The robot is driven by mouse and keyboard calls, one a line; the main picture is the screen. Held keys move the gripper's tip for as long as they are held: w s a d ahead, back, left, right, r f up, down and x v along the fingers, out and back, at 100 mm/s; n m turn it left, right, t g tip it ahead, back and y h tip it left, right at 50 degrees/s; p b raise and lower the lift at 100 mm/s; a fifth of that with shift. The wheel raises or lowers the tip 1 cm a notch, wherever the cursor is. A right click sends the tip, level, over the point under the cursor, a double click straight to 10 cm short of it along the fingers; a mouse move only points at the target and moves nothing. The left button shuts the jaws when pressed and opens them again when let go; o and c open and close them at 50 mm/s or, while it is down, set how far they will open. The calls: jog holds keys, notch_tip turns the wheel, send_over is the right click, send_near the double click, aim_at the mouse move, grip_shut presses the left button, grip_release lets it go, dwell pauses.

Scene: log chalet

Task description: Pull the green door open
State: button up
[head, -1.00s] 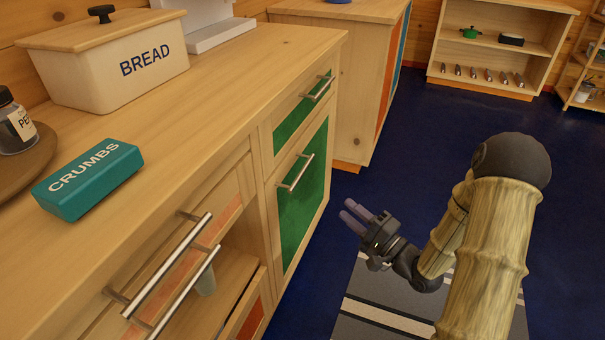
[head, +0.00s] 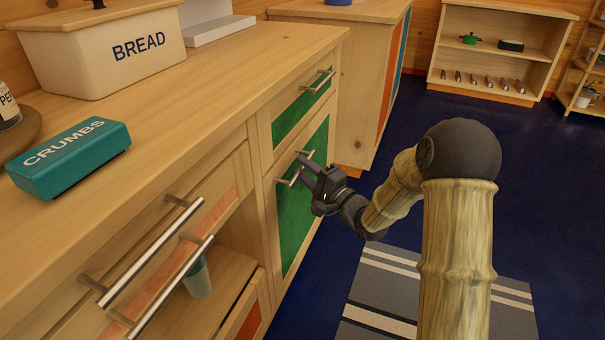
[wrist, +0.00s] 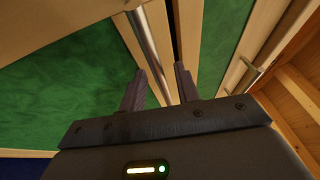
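The green door (head: 298,222) is the lower front of the wooden cabinet and looks shut. Its silver bar handle (head: 291,180) runs along its upper part. My gripper (head: 295,169) is at this handle, fingers pointing at the door. In the wrist view, my gripper (wrist: 160,70) has its two dark fingers apart, with the handle (wrist: 153,50) running between them. I cannot tell whether either finger touches the bar. The door's green panel (wrist: 65,90) fills the left of the wrist view. My gripper hides part of the handle in the head view.
A green drawer (head: 300,112) with its own handle sits just above the door. At the lower left, an orange-fronted drawer (head: 218,208) has a bar handle. A striped rug (head: 388,285) lies on the blue floor (head: 535,175), which is clear to the right.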

jog(key=shift+w+a+r, duration=0.15)
jog(key=shift+w+a, duration=0.15)
jog(key=shift+a, duration=0.05)
grip_shut()
jog(key=shift+d, duration=0.15)
